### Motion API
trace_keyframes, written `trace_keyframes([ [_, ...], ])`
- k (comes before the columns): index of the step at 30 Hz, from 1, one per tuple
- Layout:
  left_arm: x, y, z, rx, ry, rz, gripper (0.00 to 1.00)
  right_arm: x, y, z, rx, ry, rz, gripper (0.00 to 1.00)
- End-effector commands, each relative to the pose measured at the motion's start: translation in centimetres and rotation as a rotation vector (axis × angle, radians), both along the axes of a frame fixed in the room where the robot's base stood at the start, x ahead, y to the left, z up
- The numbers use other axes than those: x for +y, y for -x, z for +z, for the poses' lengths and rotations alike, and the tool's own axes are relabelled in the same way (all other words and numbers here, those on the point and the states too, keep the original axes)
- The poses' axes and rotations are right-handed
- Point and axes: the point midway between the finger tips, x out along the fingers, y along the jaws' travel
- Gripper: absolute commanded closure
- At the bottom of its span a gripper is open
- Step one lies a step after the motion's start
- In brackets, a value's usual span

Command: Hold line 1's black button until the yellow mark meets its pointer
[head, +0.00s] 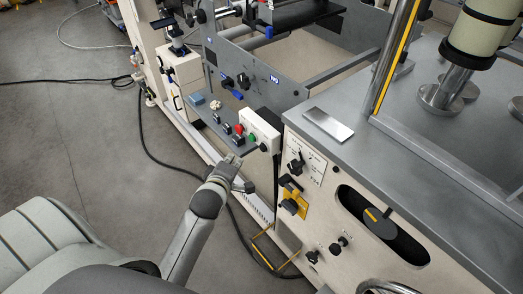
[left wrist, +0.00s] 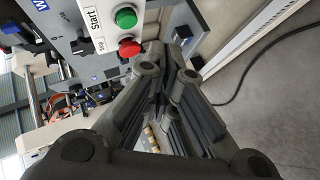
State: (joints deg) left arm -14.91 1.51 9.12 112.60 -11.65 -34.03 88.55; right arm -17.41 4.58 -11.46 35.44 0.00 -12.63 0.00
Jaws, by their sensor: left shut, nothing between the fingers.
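A grey control shelf (head: 215,122) holds a row of small dark buttons or switches (head: 226,128). I cannot read which belongs to line 1. A white box (head: 262,132) with a red and a green button stands at the shelf's right end. My left gripper (head: 236,160) is shut and empty at the shelf's front right end, just below this box. In the left wrist view its closed fingers (left wrist: 168,62) reach up beside the red button (left wrist: 129,48); whether they touch any button is hidden. I cannot make out a yellow mark with a pointer for certain. My right gripper is out of view.
A grey worktop (head: 330,155) with a metal plate (head: 328,125) lies to the right. A black cable runs over the floor (head: 90,130), which is open at left.

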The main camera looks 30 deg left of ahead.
Motion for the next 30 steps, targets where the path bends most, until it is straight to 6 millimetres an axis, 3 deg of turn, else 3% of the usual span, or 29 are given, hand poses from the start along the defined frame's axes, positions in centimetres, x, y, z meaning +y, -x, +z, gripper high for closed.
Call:
trace_keyframes([
  [6,-1.2,-3.0,-0.2,-0.003,-0.001,-0.001,1.00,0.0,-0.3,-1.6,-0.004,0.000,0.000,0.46],
  [12,-1.9,-4.8,-0.1,0.000,0.001,0.002,1.00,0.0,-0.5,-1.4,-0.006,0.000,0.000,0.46],
  [30,-2.2,-5.4,0.0,0.001,-0.001,0.001,1.00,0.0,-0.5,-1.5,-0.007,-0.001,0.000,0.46],
])
